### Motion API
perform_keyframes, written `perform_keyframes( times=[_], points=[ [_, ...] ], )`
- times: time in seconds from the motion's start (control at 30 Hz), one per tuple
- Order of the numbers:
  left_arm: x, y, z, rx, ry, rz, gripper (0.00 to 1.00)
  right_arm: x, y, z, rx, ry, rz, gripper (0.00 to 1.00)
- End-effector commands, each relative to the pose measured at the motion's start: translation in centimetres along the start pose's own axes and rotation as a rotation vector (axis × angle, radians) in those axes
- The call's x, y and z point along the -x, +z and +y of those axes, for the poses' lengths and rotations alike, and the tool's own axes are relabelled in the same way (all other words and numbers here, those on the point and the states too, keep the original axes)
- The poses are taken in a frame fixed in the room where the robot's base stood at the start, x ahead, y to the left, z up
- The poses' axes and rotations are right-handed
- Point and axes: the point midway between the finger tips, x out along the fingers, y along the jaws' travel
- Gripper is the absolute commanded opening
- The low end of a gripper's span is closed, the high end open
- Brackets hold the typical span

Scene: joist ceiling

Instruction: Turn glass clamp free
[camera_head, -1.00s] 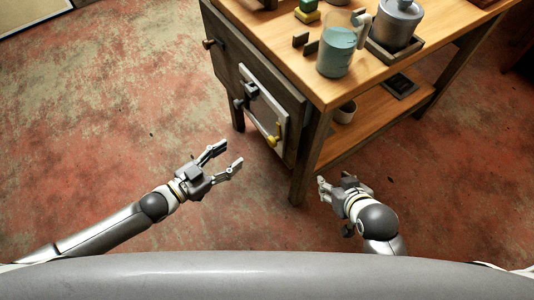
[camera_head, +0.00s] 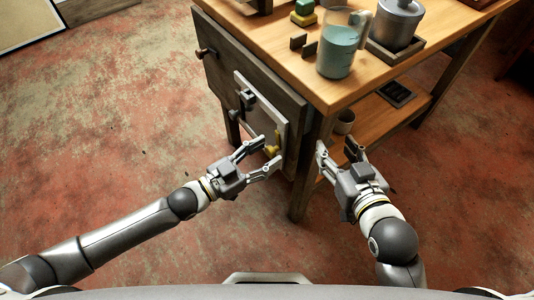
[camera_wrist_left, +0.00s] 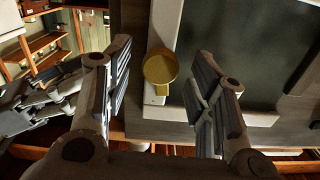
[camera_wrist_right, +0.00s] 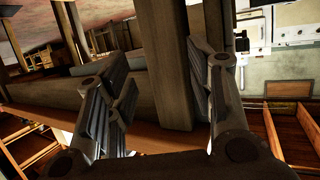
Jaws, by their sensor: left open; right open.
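A yellow clamp (camera_head: 271,151) sits at the lower corner of a framed glass pane on the workbench side. In the left wrist view its round gold head (camera_wrist_left: 160,69) lies between my fingers, beside the dark glass (camera_wrist_left: 240,45) in its pale frame. My left gripper (camera_head: 270,154) is open around the clamp; whether a finger touches it I cannot tell. My right gripper (camera_head: 337,149) is open and empty near the bench's front leg. In the right wrist view a wooden post (camera_wrist_right: 167,60) shows between its fingers.
A dark clamp (camera_head: 245,98) sits higher on the frame. The benchtop (camera_head: 340,95) carries a glass jug (camera_head: 338,60) of bluish liquid and a grey pot (camera_head: 396,20). The floor at left is clear.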

Motion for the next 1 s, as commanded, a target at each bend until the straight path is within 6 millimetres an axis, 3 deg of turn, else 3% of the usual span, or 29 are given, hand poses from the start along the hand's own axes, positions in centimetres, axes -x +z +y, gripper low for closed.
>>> perform_keyframes(
  times=[0.13, 0.43, 0.8, 0.93, 1.0],
  points=[
    [-0.9, 0.0, 0.0, 0.0, 0.001, 0.002, 0.51, -0.1, -0.8, -0.1, 0.0, -0.003, 0.045, 0.49],
    [-1.1, 0.0, 0.0, 0.0, 0.0, 0.0, 0.51, -0.1, -1.1, -0.1, 0.0, -0.003, 0.055, 0.49],
    [-1.1, 0.0, 0.0, 0.0, 0.0, 0.0, 0.05, -0.1, -1.0, -0.1, 0.0, -0.003, 0.054, 0.49],
    [-1.1, -0.1, 0.0, -0.012, 0.0, 0.0, 0.05, -0.1, -0.9, -0.1, 0.0, -0.002, 0.04, 0.49],
    [-1.1, -0.1, 0.0, -0.032, -0.001, -0.001, 0.05, 0.1, 0.1, 0.0, 0.0, 0.001, -0.016, 0.49]
  ],
)
